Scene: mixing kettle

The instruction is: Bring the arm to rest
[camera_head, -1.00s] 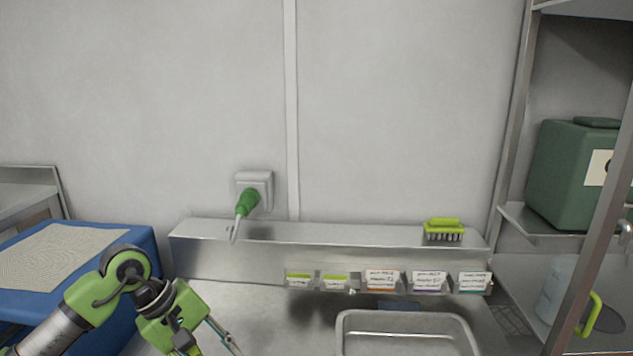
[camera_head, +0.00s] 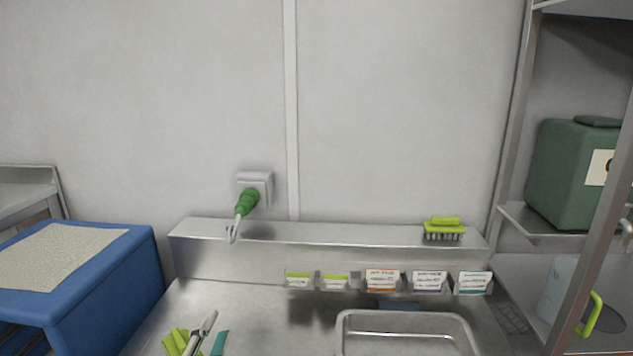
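Neither of my grippers can be made out in the head view now. At the bottom left, lime-green pieces (camera_head: 178,341), a slim pale, pointed piece (camera_head: 201,332) and a teal piece (camera_head: 219,343) show close together over the steel worktop (camera_head: 262,318). They look like handled tools, cut off by the lower edge. I see no arm link joined to them.
A blue stand (camera_head: 110,285) with a grey top is at left. A green plug (camera_head: 247,201) sits in the wall socket. A green brush (camera_head: 443,229) lies on the steel ledge (camera_head: 330,234). Labelled holders (camera_head: 382,280) hang above a metal basin (camera_head: 408,320). Shelves stand right.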

